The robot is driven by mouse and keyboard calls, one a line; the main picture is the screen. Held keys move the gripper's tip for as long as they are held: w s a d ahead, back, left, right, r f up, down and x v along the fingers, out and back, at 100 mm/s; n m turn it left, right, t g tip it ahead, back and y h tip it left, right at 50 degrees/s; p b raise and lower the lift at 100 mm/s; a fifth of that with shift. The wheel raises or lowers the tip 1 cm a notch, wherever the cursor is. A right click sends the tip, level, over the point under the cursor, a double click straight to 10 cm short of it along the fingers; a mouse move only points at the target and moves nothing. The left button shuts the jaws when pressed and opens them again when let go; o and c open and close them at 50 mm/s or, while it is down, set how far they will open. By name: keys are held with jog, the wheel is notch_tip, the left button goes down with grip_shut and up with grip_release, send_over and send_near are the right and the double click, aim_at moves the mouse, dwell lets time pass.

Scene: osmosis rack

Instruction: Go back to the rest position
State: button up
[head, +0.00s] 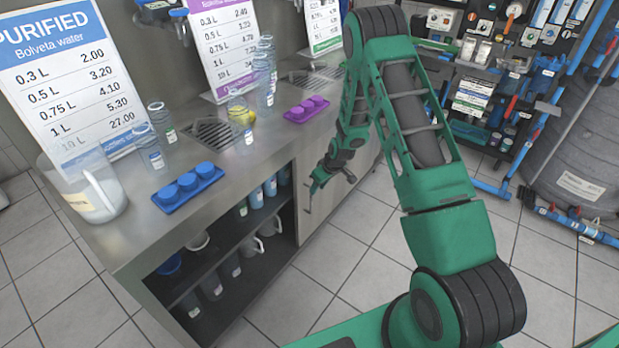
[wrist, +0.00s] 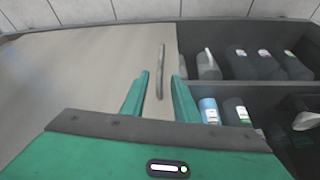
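My green gripper (head: 318,184) is in front of the grey cabinet door (head: 330,188), below the counter edge. In the wrist view its two fingers (wrist: 157,90) stand apart, with nothing clamped between them. The thin vertical door handle (wrist: 160,70) appears in the gap between the fingers; I cannot tell whether the fingers reach around it or stop short of it. My arm is bent and stretches from the lower right of the head view to the door.
The steel counter (head: 140,225) holds a jug (head: 92,190), a blue cap tray (head: 188,186), a purple cap tray (head: 307,106) and clear bottles. The open shelf (head: 235,275) below holds bottles and jugs. A tool rack (head: 490,80) and large tank (head: 590,150) stand right. Tiled floor (head: 365,255) is clear.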

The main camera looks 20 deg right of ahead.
jog(key=shift+r, duration=0.1)
jog(key=s+d+r+m+g+h, duration=0.1)
jog(key=s+d+r+m, duration=0.15)
jog(key=s+r, duration=0.5)
jog(key=s+d+r+m, duration=0.1)
jog(key=s+d+r, duration=0.25)
jog(key=r, duration=0.75)
jog(key=s+d+r+m+g+h, duration=0.1)
jog(key=s+d+r, duration=0.2)
jog(key=s+r, duration=0.5)
jog(key=s+a+r+m+g, duration=0.1)
jog(key=s+r+m, duration=0.2)
jog(key=s, duration=1.1)
jog(key=s+a+r+m+g, duration=0.1)
jog(key=s+r+m, duration=0.2)
jog(key=s+r, duration=0.5)
jog(key=s, duration=0.6)
jog(key=shift+a+y, duration=0.25)
jog(key=shift+y, duration=0.05)
jog(key=shift+w+f, duration=0.25)
jog(key=shift+w, duration=0.35)
